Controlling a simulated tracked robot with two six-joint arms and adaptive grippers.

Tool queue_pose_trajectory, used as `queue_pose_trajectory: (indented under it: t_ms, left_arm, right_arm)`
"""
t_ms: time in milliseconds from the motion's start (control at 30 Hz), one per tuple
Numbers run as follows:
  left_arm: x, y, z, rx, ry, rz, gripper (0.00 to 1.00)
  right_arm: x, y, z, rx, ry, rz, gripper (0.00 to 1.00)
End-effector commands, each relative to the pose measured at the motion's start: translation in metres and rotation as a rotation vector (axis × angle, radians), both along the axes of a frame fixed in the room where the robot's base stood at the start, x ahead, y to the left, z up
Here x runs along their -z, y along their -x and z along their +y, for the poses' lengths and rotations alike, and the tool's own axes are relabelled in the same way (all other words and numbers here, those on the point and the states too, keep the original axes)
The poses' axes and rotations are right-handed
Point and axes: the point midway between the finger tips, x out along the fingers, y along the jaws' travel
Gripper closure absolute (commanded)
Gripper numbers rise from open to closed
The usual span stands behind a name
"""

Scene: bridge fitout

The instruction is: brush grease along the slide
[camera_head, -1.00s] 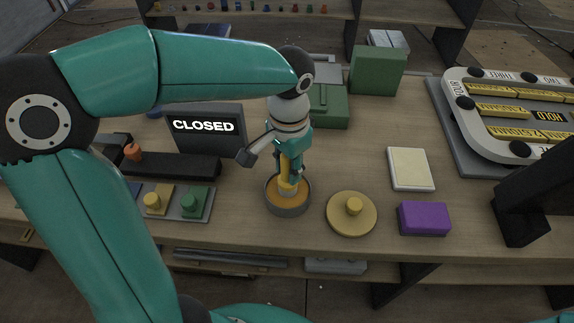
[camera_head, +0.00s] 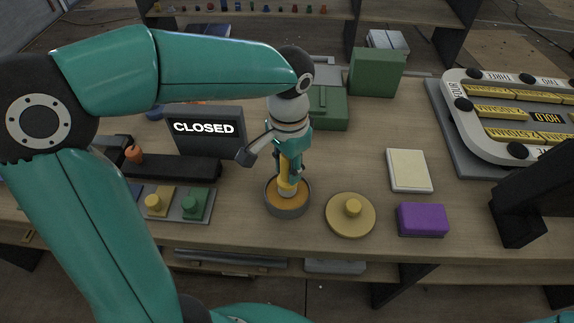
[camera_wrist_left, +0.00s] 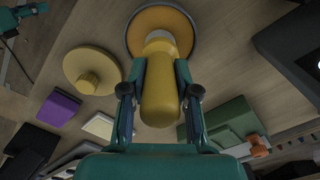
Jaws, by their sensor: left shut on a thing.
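My left gripper (camera_head: 290,168) is shut on the yellow handle of a brush (camera_head: 286,163). The brush stands nearly upright, with its lower end in a round grey tin (camera_head: 287,210) of orange-brown grease. In the left wrist view the handle (camera_wrist_left: 160,92) is between the fingers, and its far end reaches into the tin (camera_wrist_left: 190,30); the bristles are hidden. A long black block with an orange knob (camera_head: 172,166) lies left of the tin and may be the slide. A teal part, probably of my right arm (camera_wrist_left: 18,16), shows at the left wrist view's corner; its jaws are unclear.
A round yellow lid with a knob (camera_head: 350,215) and a purple block (camera_head: 422,219) lie right of the tin. A CLOSED sign (camera_head: 206,129) stands behind the black block. Green boxes (camera_head: 376,72) stand behind, and a plate with coloured knobs (camera_head: 180,203) lies in front left.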

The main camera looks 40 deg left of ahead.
Motion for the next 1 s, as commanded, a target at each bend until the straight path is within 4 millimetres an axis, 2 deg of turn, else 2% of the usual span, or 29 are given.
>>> queue_pose_trajectory:
  t_ms: [33, 600, 733, 1000]
  left_arm:
    - [-0.009, 0.000, 0.000, 0.000, 0.000, -0.002, 1.00]
    - [-0.055, -0.001, 0.000, 0.000, 0.001, -0.004, 1.00]
    - [-0.061, -0.001, 0.000, 0.000, 0.001, -0.003, 1.00]
    - [-0.061, -0.001, 0.000, 0.000, 0.001, -0.003, 1.00]
  right_arm:
    - [-0.008, 0.000, 0.000, 0.000, 0.000, 0.000, 0.60]
    - [-0.048, 0.000, 0.000, 0.000, 0.000, 0.000, 0.60]
    - [-0.053, 0.000, 0.000, 0.000, 0.000, 0.000, 0.60]
    - [-0.052, 0.000, 0.000, 0.000, 0.000, 0.000, 0.60]
